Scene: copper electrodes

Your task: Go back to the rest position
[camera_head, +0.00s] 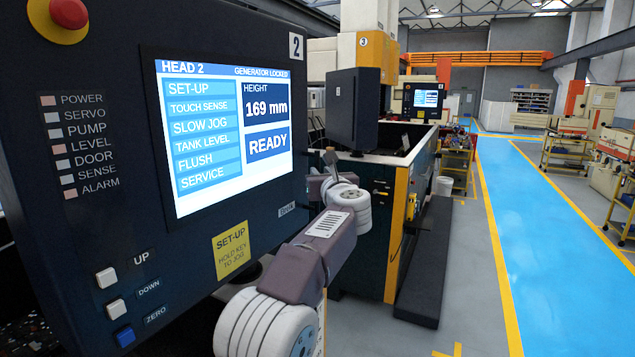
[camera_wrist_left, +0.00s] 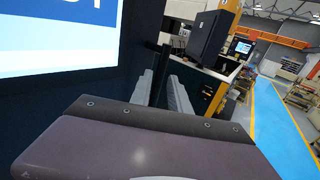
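My left arm reaches up from the bottom of the head view, in front of the right edge of the dark control panel (camera_head: 120,215). My left gripper (camera_head: 329,162) is small and partly hidden behind the wrist in that view. In the left wrist view two grey fingers of the left gripper (camera_wrist_left: 161,82) stand apart, with no held object visible between them. The panel's screen (camera_head: 225,125) reads HEAD 2, generator locked, height 169 mm, READY. White UP (camera_head: 106,276) and DOWN (camera_head: 116,308) buttons and a blue ZERO button (camera_head: 125,336) sit lower left. My right gripper is not in view.
A red stop knob (camera_head: 68,13) tops the panel, and a yellow SET-UP label (camera_head: 231,250) is below the screen. Machine 3 (camera_head: 370,42) stands beyond the arm. A blue floor lane (camera_head: 545,240) runs clear on the right, with trolleys (camera_head: 567,150) along it.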

